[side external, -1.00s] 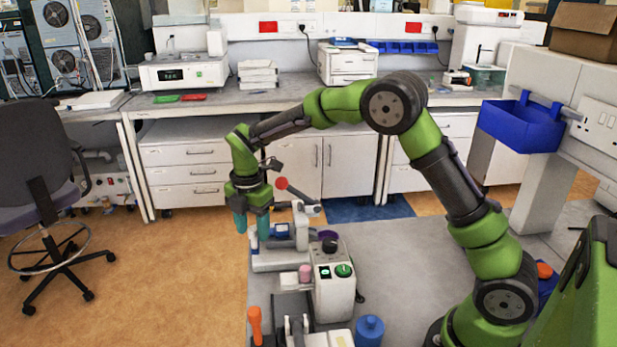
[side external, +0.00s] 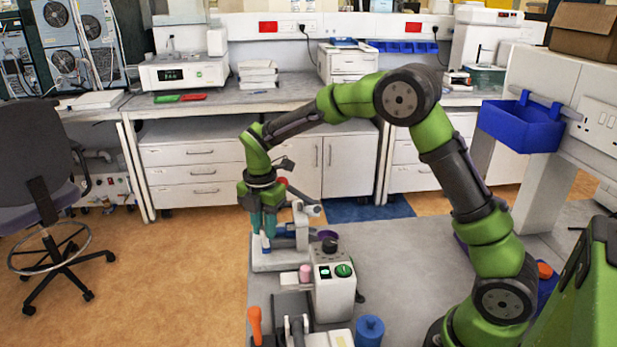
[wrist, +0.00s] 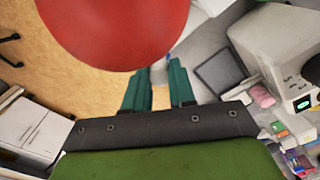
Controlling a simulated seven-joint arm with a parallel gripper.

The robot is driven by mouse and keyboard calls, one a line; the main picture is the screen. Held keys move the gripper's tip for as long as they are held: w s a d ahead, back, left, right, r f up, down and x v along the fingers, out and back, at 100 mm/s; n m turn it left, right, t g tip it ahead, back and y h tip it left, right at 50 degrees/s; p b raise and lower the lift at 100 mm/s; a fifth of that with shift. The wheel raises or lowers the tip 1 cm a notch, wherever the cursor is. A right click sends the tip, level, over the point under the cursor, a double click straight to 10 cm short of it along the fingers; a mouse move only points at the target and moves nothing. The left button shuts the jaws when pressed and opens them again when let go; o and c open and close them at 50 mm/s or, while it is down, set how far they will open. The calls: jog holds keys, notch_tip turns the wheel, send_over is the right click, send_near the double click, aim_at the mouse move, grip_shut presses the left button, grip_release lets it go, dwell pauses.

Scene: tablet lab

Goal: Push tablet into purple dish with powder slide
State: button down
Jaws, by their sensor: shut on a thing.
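The white tablet press (side external: 300,222) stands near the left edge of the grey bench, with a red ball knob on its lever. The knob (wrist: 115,25) fills the top of the wrist view. My gripper (side external: 264,234) points down at the left end of the press, its teal fingers closed on a small part that I take to be the powder slide. Only a pale piece of it (wrist: 158,73) shows between the fingers in the wrist view. The purple dish (side external: 328,234) sits right of the press, partly hidden behind a black knob. I cannot make out the tablet.
A white device with a green dial (side external: 335,285) stands in front of the press, with a pink cylinder (side external: 305,273) beside it. An orange-handled tool (side external: 255,322) and a blue bottle (side external: 369,330) are nearer.

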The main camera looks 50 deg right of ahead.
jog(key=shift+s+d, duration=0.85)
jog(key=shift+d, duration=0.05)
jog(key=c, duration=0.9)
grip_release()
notch_tip(320, 180, up, 17)
